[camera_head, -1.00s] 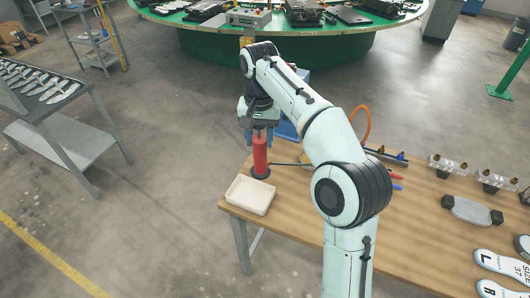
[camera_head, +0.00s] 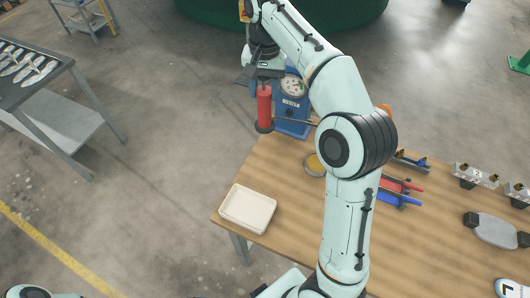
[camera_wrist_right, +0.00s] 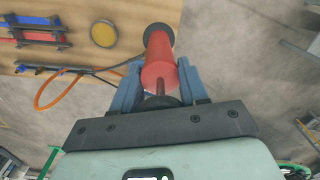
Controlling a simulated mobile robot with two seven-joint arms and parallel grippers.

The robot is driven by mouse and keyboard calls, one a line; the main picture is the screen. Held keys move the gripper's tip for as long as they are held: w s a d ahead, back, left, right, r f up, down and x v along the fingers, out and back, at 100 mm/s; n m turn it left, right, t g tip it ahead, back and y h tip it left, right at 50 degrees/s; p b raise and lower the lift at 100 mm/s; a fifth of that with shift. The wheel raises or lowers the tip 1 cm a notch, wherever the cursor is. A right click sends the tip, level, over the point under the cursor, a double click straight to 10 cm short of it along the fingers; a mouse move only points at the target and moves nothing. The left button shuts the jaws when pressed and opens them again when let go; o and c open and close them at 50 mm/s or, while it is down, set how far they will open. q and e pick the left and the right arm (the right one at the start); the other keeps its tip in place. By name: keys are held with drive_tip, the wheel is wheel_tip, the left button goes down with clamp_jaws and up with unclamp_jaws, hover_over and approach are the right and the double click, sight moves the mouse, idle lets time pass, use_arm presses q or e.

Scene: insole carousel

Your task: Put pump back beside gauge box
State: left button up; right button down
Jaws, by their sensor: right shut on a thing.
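The red pump (camera_head: 264,103), a cylinder with a dark round base, hangs upright in my right gripper (camera_head: 265,80). It is just left of the blue gauge box (camera_head: 291,128), which has a round dial on top. The pump's base is near the table's far left edge, and I cannot tell whether it touches anything. In the right wrist view the pump (camera_wrist_right: 160,68) sits between the blue fingers of the right gripper (camera_wrist_right: 158,88), its base near the wooden table's edge. My left gripper is out of view.
A white tray (camera_head: 248,208) lies at the near left corner of the wooden table (camera_head: 290,185). A round yellow dish (camera_head: 315,163), red and blue tools (camera_head: 400,190) and metal fixtures (camera_head: 475,175) lie to the right. A dark hose runs right from the pump.

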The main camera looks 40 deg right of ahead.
sight(264, 129)
drive_tip(key=shift+f, duration=0.2)
drive_tip(key=f+b, duration=0.1)
drive_tip(key=f, duration=0.1)
drive_tip(key=f+b, duration=0.1)
drive_tip(key=f, duration=0.2)
drive_tip(key=f+b, duration=0.1)
drive_tip(key=f, duration=0.2)
drive_tip(key=shift+s+a, duration=0.1)
drive_tip(key=shift+s, duration=0.2)
drive_tip(key=f, duration=0.2)
drive_tip(key=f+b, duration=0.1)
drive_tip(key=f, duration=0.3)
drive_tip(key=shift+w+f, duration=0.25)
drive_tip(key=shift+f, duration=0.1)
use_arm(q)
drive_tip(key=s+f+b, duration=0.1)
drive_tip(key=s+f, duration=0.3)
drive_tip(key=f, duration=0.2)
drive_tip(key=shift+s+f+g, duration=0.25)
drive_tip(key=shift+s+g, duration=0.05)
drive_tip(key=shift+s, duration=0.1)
use_arm(e)
drive_tip(key=shift+f, duration=2.35)
drive_tip(key=shift+f, duration=0.2)
drive_tip(key=c, duration=0.6)
unclamp_jaws()
